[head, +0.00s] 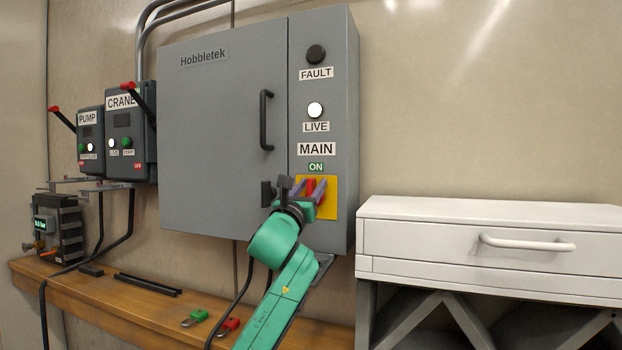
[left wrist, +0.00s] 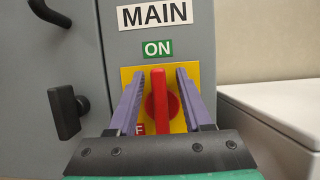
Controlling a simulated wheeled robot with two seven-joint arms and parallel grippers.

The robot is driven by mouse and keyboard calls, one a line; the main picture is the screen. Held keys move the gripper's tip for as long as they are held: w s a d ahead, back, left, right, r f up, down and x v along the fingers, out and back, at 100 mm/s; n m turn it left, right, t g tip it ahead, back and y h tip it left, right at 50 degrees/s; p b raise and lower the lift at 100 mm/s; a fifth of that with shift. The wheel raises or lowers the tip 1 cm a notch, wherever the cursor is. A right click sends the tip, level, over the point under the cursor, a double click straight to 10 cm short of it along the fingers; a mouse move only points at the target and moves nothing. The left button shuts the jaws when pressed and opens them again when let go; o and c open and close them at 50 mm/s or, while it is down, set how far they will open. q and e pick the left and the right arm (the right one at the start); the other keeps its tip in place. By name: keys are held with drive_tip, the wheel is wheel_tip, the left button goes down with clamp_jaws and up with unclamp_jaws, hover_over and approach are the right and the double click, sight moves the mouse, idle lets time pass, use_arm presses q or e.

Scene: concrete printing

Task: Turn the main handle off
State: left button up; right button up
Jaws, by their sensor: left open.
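The main handle (left wrist: 160,98) is a red rotary handle on a yellow plate (left wrist: 183,126), under the MAIN and ON labels on the grey cabinet. Its grip stands upright, pointing towards ON. In the head view the red handle (head: 311,187) is partly hidden by my left gripper (head: 308,190). My left gripper, with purple fingers, is open in the left wrist view (left wrist: 158,85); one finger is on each side of the handle, with gaps visible. Part of an OFF label is hidden behind the left finger. My right gripper is not in view.
The grey cabinet (head: 220,130) has a black door handle (head: 266,120) and a black latch (head: 267,194) left of the main handle. The LIVE lamp (head: 315,110) is white. A white drawer unit (head: 430,245) stands right. A wooden shelf (head: 150,315) with padlocks runs below.

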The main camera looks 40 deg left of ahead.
use_arm(q)
drive_tip(key=shift+s, duration=0.1)
drive_tip(key=shift+f, duration=0.1)
clamp_jaws()
drive_tip(key=shift+a+n+y, duration=0.15)
drive_tip(key=shift+n+y, duration=0.15)
drive_tip(key=shift+n, duration=0.4)
drive_tip(key=shift+s+a+f+n+g+y+p, duration=0.15)
drive_tip(key=shift+a+f+n+g+y+p, duration=0.75)
drive_tip(key=shift+n, duration=2.65)
drive_tip(key=shift+s+d+f+n+g+y+p, duration=0.1)
drive_tip(key=shift+n+g+y+p, duration=0.35)
drive_tip(key=shift+n+g+p, duration=2.05)
drive_tip(key=shift+s+a+f+n+g+y+b, duration=0.2)
drive_tip(key=shift+a+f+n+g+y, duration=0.4)
drive_tip(key=shift+n, duration=3.95)
drive_tip(key=shift+d, duration=0.1)
unclamp_jaws()
